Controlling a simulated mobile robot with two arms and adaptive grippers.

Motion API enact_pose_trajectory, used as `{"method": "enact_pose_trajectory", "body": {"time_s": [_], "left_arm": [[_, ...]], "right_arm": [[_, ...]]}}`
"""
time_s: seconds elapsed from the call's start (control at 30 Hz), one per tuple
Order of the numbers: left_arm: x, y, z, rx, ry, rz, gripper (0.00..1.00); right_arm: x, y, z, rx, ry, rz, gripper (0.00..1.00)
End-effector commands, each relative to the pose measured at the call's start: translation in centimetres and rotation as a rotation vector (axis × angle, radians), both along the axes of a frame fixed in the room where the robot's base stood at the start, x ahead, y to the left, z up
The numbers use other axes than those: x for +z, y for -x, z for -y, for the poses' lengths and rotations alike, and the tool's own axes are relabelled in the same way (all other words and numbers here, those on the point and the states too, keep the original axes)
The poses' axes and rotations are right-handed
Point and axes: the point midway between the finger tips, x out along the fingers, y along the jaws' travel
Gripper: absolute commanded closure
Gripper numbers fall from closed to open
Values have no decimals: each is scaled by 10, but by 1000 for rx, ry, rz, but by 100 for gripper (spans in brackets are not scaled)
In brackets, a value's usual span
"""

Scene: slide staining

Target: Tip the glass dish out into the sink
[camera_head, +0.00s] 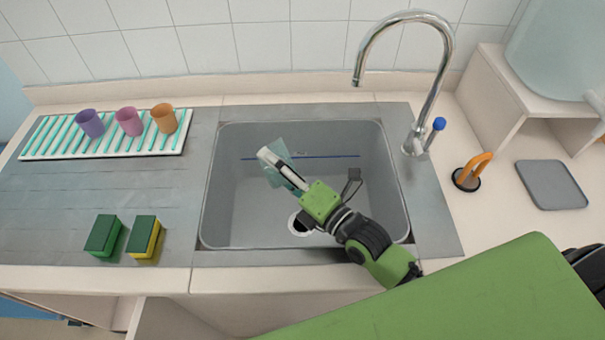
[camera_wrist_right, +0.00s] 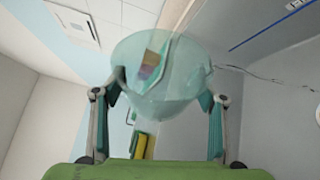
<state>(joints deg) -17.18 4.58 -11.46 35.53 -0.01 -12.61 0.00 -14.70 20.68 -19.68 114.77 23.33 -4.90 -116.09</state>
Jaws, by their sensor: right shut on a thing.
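The glass dish (camera_head: 277,169) is pale teal and see-through. In the head view it is over the sink (camera_head: 225,205), at the end of my right gripper (camera_head: 280,170), which partly hides it. It looks strongly tilted, showing as a narrow shape. In the right wrist view the dish (camera_wrist_right: 165,100) sits between the two fingers of my right gripper (camera_wrist_right: 162,98), which is shut on it. I cannot see any liquid in the dish. The sink is a grey basin with a round drain (camera_head: 299,224) below my right arm. My left gripper is not in view.
A chrome tap (camera_head: 432,90) with a blue-tipped lever stands right of the sink. A striped rack (camera_head: 60,140) with three cups and two sponges (camera_head: 104,236) (camera_head: 144,238) are on the left. An orange-handled plug (camera_head: 468,178) and a grey mat (camera_head: 552,185) lie right.

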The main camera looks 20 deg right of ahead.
Motion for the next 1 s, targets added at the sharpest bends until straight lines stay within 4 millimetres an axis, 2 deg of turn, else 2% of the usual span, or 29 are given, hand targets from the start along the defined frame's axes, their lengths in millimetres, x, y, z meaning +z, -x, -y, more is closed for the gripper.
{"method": "enact_pose_trajectory", "body": {"time_s": [0.2,1.0], "left_arm": [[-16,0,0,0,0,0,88],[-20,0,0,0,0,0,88]], "right_arm": [[0,0,8,0,-65,-2,62],[12,-1,16,1,-232,-13,62]]}}
